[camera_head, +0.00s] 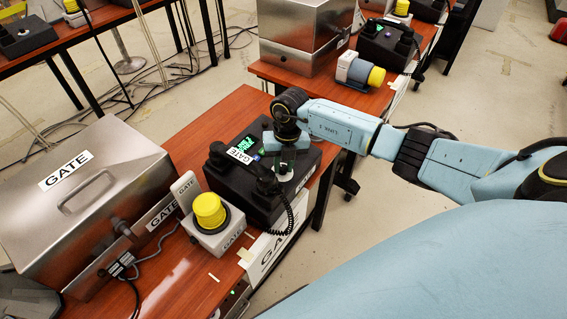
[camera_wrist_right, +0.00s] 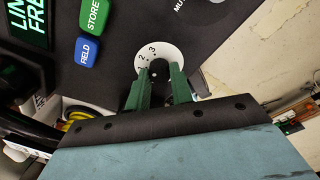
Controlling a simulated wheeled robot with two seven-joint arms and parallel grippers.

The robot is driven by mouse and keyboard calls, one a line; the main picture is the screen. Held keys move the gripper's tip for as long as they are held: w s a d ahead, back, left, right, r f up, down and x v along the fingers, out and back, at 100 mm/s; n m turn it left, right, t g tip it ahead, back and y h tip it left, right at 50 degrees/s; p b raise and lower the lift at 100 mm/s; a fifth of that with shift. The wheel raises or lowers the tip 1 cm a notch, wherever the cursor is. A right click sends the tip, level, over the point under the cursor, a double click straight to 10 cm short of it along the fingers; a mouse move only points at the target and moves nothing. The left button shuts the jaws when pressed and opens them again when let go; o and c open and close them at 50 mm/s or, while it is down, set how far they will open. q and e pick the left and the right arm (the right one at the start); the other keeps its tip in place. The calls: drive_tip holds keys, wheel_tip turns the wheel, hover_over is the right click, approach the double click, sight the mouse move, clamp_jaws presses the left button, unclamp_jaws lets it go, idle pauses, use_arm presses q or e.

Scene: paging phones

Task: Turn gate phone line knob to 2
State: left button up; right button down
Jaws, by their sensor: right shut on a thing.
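The black gate phone (camera_head: 237,199) sits on the wooden table, with a GATE label and a coiled cord. Its line knob has a round white dial (camera_wrist_right: 158,51), on which the digits 2 and 3 show beside the fingers. My right gripper (camera_wrist_right: 160,82) reaches down over the dial, its green fingers shut on the knob at the dial's middle. The fingers hide most of the knob, so its pointing direction is unclear. In the head view the right gripper (camera_head: 285,163) is over the right side of the phone. My left gripper is out of view.
A yellow-topped button box (camera_head: 209,212) stands just left of the phone, and a steel GATE case (camera_head: 85,190) lies farther left. Another phone (camera_head: 385,47) and a grey-yellow device (camera_head: 359,72) stand on the table behind. Blue and green buttons (camera_wrist_right: 88,50) are near the dial.

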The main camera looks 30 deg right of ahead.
drive_tip(key=c, duration=1.2)
unclamp_jaws()
drive_tip(key=shift+c, duration=0.2)
drive_tip(key=shift+r, duration=0.1)
wheel_tip(320, 180, up, 13)
drive_tip(key=d+p, duration=0.1)
drive_tip(key=shift+d, duration=0.15)
drive_tip(key=shift+w, duration=0.1)
